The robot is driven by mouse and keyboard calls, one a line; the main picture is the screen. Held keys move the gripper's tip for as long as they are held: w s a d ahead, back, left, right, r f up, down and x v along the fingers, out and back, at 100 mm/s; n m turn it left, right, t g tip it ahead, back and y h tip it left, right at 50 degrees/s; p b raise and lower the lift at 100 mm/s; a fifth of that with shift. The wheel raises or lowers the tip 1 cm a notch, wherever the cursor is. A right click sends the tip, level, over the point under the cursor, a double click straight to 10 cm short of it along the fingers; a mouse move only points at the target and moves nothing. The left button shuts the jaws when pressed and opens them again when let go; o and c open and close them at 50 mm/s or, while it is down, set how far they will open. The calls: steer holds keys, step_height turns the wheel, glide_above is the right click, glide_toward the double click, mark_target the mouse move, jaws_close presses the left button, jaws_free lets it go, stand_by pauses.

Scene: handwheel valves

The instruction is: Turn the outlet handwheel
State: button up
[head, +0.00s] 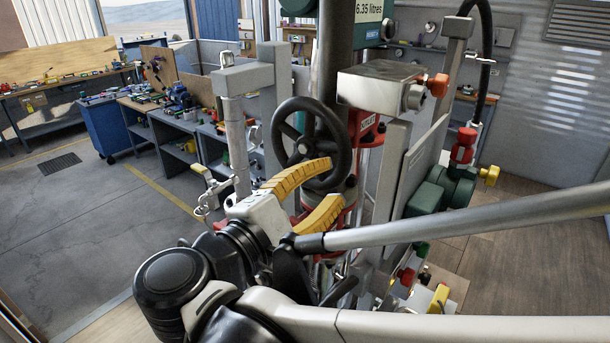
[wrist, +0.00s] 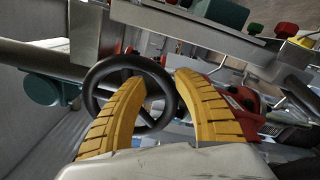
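In the wrist view the handwheel (wrist: 125,62) lies ahead of my gripper (wrist: 161,77). The left finger overlaps the wheel's face and the right finger is outside its rim, so a stretch of rim shows between them. The fingers hide part of the wheel. I cannot tell whether either finger touches it.
A grey metal block (head: 380,84) is close at the wheel's upper right. A grey post (head: 236,140) stands to its left. Green and red fittings (head: 455,185) are at the right. Workbenches (head: 180,145) stand behind, and open floor (head: 80,220) is at the left.

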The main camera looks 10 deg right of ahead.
steer(key=shift+a+f+m, duration=0.1)
steer(key=shift+f+m, duration=0.05)
steer(key=shift+m, duration=0.15)
steer(key=shift+w, duration=0.1)
steer(key=shift+x, duration=1.3)
steer(key=shift+w, duration=0.1)
steer(key=c, duration=0.4)
steer(key=shift+c, duration=0.2)
